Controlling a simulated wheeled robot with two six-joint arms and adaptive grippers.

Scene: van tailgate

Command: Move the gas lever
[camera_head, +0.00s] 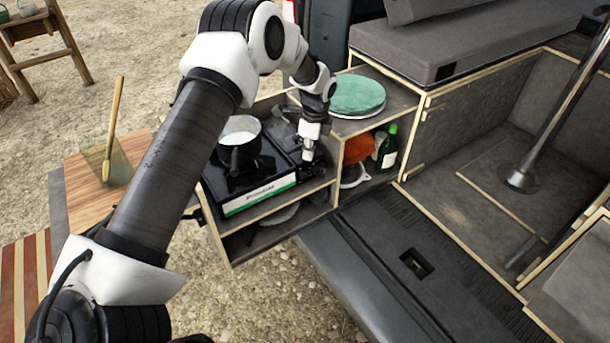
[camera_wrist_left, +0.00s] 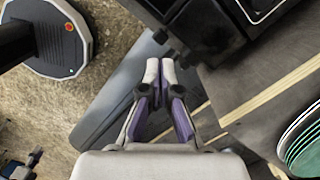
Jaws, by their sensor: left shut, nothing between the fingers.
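The black camping stove (camera_head: 225,201) sits on the pull-out shelf, with a dark pot (camera_head: 239,157) of white contents on it. My left gripper (camera_head: 308,163) is at the stove's right end, pointing down. In the left wrist view, its fingers (camera_wrist_left: 160,72) are together and empty. The stove's dark edge (camera_wrist_left: 212,28) is just beyond them, with small dark parts (camera_wrist_left: 165,40) near the tips. I cannot tell which part is the gas lever. A small purple and black part at the lower left of the wrist view (camera_wrist_left: 34,158) looks like my right gripper.
Right of the stove, green plates (camera_head: 357,95) lie on a shelf above a green bottle (camera_head: 388,148) and an orange item (camera_head: 358,149). A wooden board (camera_head: 88,184) with a glass jar (camera_head: 117,165) is at left. The van's bumper (camera_head: 365,275) runs below.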

